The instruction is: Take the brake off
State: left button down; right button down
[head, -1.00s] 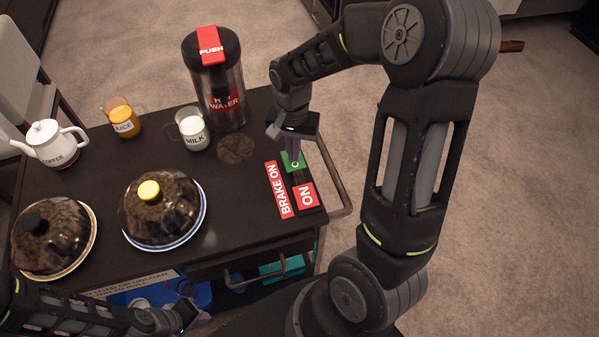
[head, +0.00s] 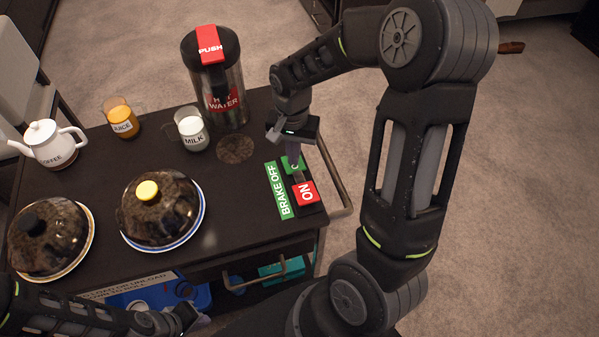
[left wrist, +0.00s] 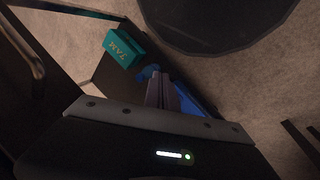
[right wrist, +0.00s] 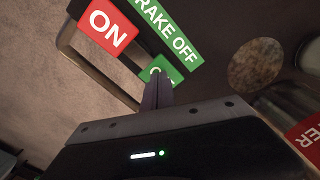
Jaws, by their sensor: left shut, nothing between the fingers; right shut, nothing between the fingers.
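The brake panel sits at the right end of the dark cart top. Its sign is green and reads "BRAKE OFF" (head: 283,190); it also shows in the right wrist view (right wrist: 168,30). Beside it are a red "ON" pad (head: 306,193) and a green pad (head: 288,163), partly hidden by my gripper. My right gripper (head: 294,158) is shut and empty, pointing down with its fingertips at the green pad; whether they touch it I cannot tell. My left gripper (head: 195,318) is shut and empty, low in front of the cart.
On the cart top (head: 110,155) stand a hot water flask (head: 222,95), milk (head: 192,133), juice (head: 120,120), a coffee pot (head: 50,145) and two domed plates (head: 160,208). A metal rail (head: 335,180) runs along the right end. Below are a blue bin (head: 197,297) and a teal box (left wrist: 124,48).

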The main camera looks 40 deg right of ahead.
notch_tip(320, 180, up, 7)
jog(key=p, duration=0.5)
dwell(0.7)
